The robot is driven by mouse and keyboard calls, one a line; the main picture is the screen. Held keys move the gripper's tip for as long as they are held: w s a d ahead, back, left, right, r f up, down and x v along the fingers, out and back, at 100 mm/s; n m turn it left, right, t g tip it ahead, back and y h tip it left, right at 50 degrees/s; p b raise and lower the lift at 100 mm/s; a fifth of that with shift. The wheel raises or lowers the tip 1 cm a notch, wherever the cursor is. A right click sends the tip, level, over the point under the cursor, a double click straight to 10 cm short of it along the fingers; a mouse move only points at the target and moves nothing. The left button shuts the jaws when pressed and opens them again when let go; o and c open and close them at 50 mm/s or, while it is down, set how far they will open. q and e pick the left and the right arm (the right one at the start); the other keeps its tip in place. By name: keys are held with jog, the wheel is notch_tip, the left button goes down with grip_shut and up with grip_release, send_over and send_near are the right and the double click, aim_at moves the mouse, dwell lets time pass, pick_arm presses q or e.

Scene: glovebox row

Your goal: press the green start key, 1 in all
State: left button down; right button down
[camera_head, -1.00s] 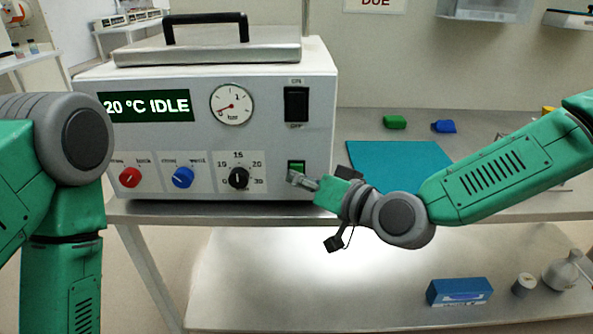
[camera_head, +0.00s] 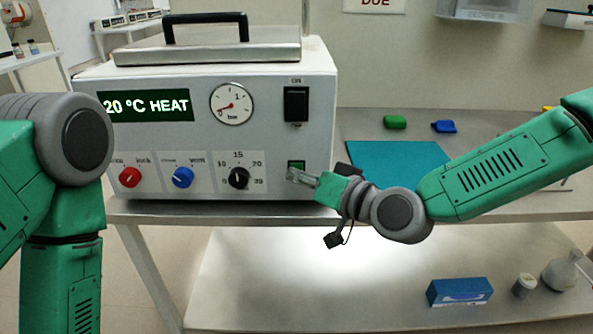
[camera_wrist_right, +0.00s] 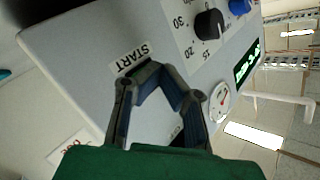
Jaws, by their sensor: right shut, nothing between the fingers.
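The green start key (camera_head: 296,165) is on the lower right of the front panel of the white autoclave-like machine (camera_head: 320,120). My right gripper (camera_head: 291,175) is shut and empty, with its fingertips at the key's lower part. In the right wrist view my shut fingers (camera_wrist_right: 147,70) cover the key beside the START label (camera_wrist_right: 130,58), so I cannot tell whether they touch it. The display (camera_head: 148,105) reads "20 °C HEAT". My left arm shows at the left edge, but its gripper is out of view.
A red knob (camera_head: 130,177), a blue knob (camera_head: 182,177) and a black dial (camera_head: 239,178) sit left of the key. A black switch (camera_head: 296,104) and a gauge (camera_head: 231,104) are above. A teal mat (camera_head: 400,160) lies on the bench to the right.

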jog(key=shift+s, duration=0.9)
jog(key=shift+s+p, duration=0.75)
jog(key=shift+s, duration=1.75)
